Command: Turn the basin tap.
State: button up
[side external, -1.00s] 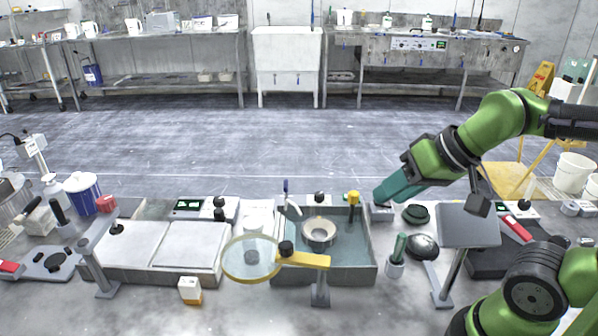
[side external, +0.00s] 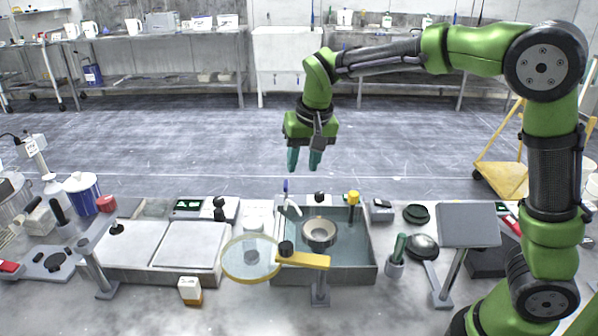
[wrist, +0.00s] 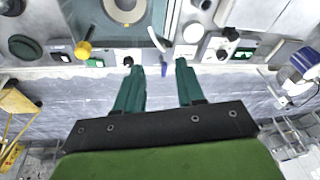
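The basin (side external: 352,274) is a grey rectangular sink at the middle of the bench, with a pale ring-shaped piece (side external: 319,233) inside. The basin tap stands at its back left, with a white spout (side external: 293,208) and a slim upright blue lever (side external: 285,187). In the wrist view the blue lever (wrist: 164,69) shows between the fingertip lines, beside the white spout (wrist: 156,40). My gripper (side external: 304,167) points down above and slightly right of the tap, apart from it. Its two teal fingers are spread and nothing is between them; the wrist view also shows the gripper (wrist: 159,66) open.
A yellow-topped post (side external: 353,198) and a black knob (side external: 319,197) stand along the basin's back edge. A round magnifier lens (side external: 250,258) on a yellow arm (side external: 310,261) crosses the basin's front. A small display box (side external: 190,205) is to the left.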

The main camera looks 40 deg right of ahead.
aim_at(286, 184)
jog(key=shift+w+r+m+h, duration=0.95)
jog(key=shift+w+m+h, duration=0.6)
jog(key=shift+w, duration=2.2)
jog(key=x, duration=1.6)
jog(key=shift+w+d, duration=0.1)
jog(key=shift+d, duration=0.1)
grip_shut()
